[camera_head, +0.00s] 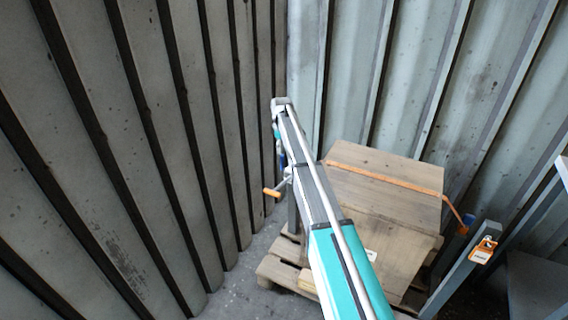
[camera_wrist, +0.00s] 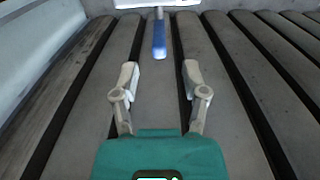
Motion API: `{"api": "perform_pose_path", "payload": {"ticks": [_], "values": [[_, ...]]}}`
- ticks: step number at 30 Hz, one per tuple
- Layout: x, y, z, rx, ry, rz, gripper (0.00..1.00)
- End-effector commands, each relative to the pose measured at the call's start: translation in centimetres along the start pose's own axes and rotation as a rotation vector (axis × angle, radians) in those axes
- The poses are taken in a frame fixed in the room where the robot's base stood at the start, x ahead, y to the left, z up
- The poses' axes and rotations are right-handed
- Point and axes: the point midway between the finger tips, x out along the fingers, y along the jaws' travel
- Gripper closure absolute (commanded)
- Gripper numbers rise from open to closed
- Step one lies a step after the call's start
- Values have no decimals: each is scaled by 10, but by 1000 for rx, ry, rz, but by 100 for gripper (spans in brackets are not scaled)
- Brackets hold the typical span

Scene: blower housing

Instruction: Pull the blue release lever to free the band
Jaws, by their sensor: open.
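The blue release lever (camera_wrist: 159,38) shows at the top middle of the wrist view, hanging from a thin grey stem below a bright white part. My gripper (camera_wrist: 161,72) is open and empty. Its two fingers point toward the lever, one on each side of its line, with the lever's lower end just beyond the fingertips; I see no contact. The orange band (camera_head: 385,180) runs across the top of a wooden crate (camera_head: 385,205) and down its right side in the head view. There my arm hides most of the gripper; a small blue patch shows beside the arm.
The crate stands on a wooden pallet (camera_head: 275,272). An orange handle (camera_head: 271,192) sticks out left of my arm. A grey post (camera_head: 455,275) with an orange tag (camera_head: 482,250) stands at right. Ribbed metal walls (camera_head: 120,150) close in the left and back.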

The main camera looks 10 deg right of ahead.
Motion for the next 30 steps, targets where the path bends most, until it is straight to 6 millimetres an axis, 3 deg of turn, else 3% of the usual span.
{"api": "perform_pose_path", "payload": {"ticks": [18, 30], "values": [[51, 0, 0, 1, 0, 0, 43], [62, 0, 0, 1, 0, 0, 43]]}}
